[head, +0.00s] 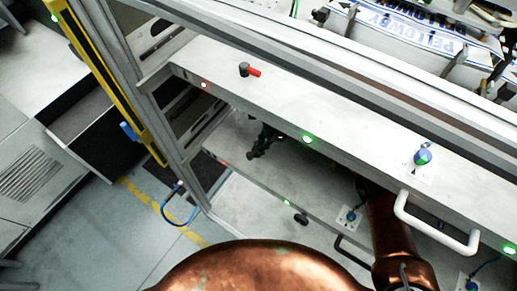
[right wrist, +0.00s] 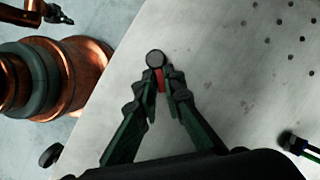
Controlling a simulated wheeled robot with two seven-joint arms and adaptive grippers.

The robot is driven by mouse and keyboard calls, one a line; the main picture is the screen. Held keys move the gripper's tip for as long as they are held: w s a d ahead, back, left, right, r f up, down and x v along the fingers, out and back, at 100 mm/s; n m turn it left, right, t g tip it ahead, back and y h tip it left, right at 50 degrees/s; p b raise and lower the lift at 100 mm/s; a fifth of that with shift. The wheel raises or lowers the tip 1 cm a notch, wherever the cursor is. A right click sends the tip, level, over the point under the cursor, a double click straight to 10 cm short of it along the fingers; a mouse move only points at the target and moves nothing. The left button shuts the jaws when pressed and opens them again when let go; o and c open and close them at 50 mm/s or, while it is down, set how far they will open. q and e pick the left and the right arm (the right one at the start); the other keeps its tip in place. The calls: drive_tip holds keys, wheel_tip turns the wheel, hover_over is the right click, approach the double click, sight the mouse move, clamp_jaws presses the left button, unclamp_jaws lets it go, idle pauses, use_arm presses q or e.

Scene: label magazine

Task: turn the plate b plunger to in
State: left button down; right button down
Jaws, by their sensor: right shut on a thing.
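My right gripper (head: 255,152) reaches in under the top plate, over the lower plate (head: 325,195). In the right wrist view my right gripper (right wrist: 162,82) is shut on the red lever of a plunger (right wrist: 155,59) with a round dark knob. The red lever sits between the fingertips, just below the knob in that picture. In the head view this plunger cannot be made out behind the gripper and top plate. Another plunger (head: 245,69), black with a red lever pointing right, stands on the top plate (head: 330,115). A dark end at the wrist view's upper left may be my left gripper (right wrist: 55,14).
The top plate carries a blue knob (head: 422,157) and a white handle (head: 437,222). The lower plate has a blue knob (head: 350,216) and a dark handle (head: 352,252). A yellow post (head: 105,75) stands at left. The plate around the held plunger is clear.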

drive_tip(key=m+p, duration=0.1)
drive_tip(key=s+m+t+p, duration=0.1)
drive_tip(key=m+p, duration=0.1)
drive_tip(key=shift+d+r, duration=0.1)
drive_tip(key=shift+r, duration=0.1)
drive_tip(key=shift+s+f+m+t+p, duration=0.2)
drive_tip(key=shift+m+t+p, duration=0.2)
drive_tip(key=shift+m+p, duration=0.35)
use_arm(q)
drive_tip(key=r, duration=0.1)
drive_tip(key=w+r, duration=0.2)
drive_tip(key=r, duration=0.1)
drive_tip(key=shift+r, duration=0.1)
use_arm(e)
drive_tip(key=shift+f, duration=0.1)
drive_tip(key=c, duration=2)
unclamp_jaws()
drive_tip(key=shift+c, duration=0.2)
use_arm(q)
drive_tip(key=shift+a, duration=0.1)
